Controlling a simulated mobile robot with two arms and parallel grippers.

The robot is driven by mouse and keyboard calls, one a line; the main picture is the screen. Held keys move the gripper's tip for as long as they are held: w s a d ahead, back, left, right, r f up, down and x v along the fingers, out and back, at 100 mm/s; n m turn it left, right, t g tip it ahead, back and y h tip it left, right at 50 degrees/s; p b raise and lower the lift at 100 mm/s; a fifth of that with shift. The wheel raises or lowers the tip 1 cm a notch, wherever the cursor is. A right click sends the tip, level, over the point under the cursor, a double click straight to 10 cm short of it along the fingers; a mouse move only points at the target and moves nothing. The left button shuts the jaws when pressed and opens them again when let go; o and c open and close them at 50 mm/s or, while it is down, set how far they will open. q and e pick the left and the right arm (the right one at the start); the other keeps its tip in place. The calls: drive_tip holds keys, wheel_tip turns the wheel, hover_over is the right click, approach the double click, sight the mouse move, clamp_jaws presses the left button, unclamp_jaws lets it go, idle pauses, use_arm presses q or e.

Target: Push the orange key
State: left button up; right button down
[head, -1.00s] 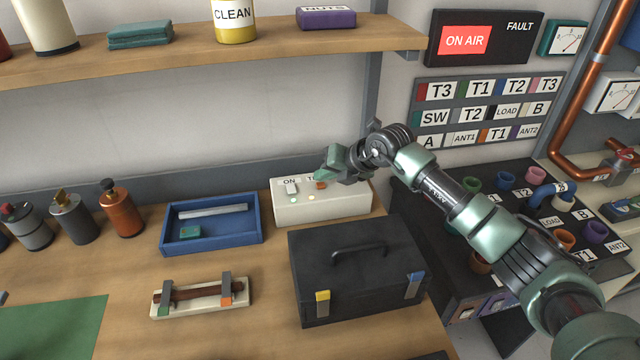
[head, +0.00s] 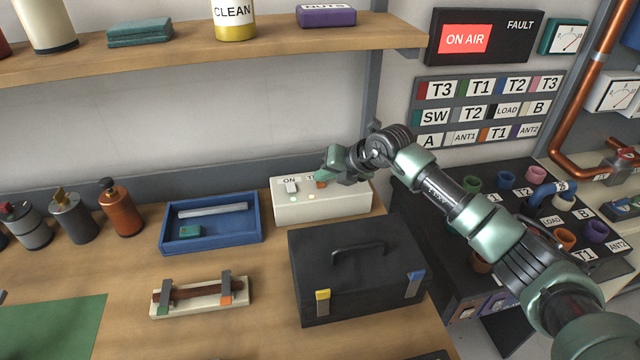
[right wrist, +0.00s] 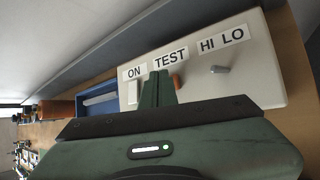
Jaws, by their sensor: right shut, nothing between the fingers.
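The orange key (head: 321,184) is a small piece on top of the white control box (head: 345,208), under the TEST label, partly hidden by my right gripper. In the right wrist view the orange key (right wrist: 177,82) shows just right of my fingers, below the TEST label (right wrist: 170,58). My right gripper (head: 326,174) is shut and empty, its fingertips over the box right at the key. I cannot tell whether they touch it. In the right wrist view the closed green fingers (right wrist: 159,76) point at the TEST position. My left gripper is not in view.
A white switch (head: 291,187) sits under ON, and a grey lever (right wrist: 219,69) under HI LO. A black case (head: 357,275) stands in front of the box, a blue tray (head: 212,245) to its left. The wooden shelf (head: 200,48) hangs above.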

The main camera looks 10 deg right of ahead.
sight(324, 185)
drive_tip(key=shift+f, duration=0.2)
drive_tip(key=shift+r, duration=0.45)
drive_tip(key=shift+r+p, duration=2.05)
drive_tip(key=shift+r, duration=1)
drive_tip(key=shift+f, duration=0.1)
